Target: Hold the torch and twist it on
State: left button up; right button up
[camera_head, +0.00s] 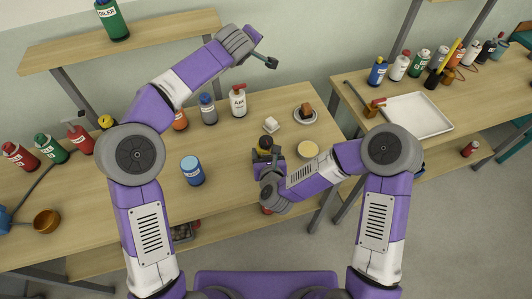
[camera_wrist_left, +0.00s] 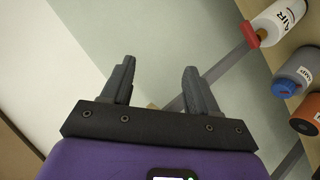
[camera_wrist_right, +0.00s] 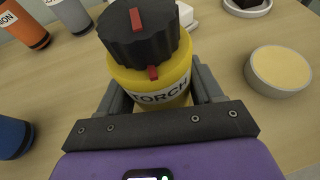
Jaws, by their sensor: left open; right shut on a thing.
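The torch (camera_wrist_right: 150,78) is a yellow cylinder with the label TORCH and a black ribbed cap (camera_wrist_right: 138,34) on top. My right gripper (camera_wrist_right: 152,98) is shut around the torch's body below the cap, and the torch stands upright in the right wrist view. In the head view the torch (camera_head: 265,147) is partly hidden by my right gripper (camera_head: 262,163). My left gripper (camera_head: 265,50) is open and empty, raised over the back of the table; its fingers (camera_wrist_left: 155,88) show apart.
A blue can (camera_head: 192,170) stands left of the torch. A round tin (camera_head: 308,150) stands to its right, with a white block (camera_head: 271,125) and a plate (camera_head: 305,115) behind. A white AIR bottle (camera_head: 238,102) and other bottles line the back.

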pick_arm(q)
jog(key=d+r+m+t+h, duration=0.3)
jog(key=d+r+m+h, duration=0.3)
jog(key=d+r+m, duration=0.4)
jog(key=s+d+f+m+g+h, duration=0.4)
jog(key=s+d+m+g+h, duration=0.35)
jog(key=m, duration=0.65)
jog(key=m+g+y, duration=0.7)
jog(key=m+y, duration=0.5)
jog(key=y, duration=0.3)
send_over(266, 140)
jog(key=f, duration=1.6)
jog(key=shift+d+f, duration=0.15)
jog(key=shift+d, duration=0.05)
jog(key=shift+a+f, duration=0.15)
jog(key=shift+a, duration=0.05)
jog(key=shift+f, duration=3.4)
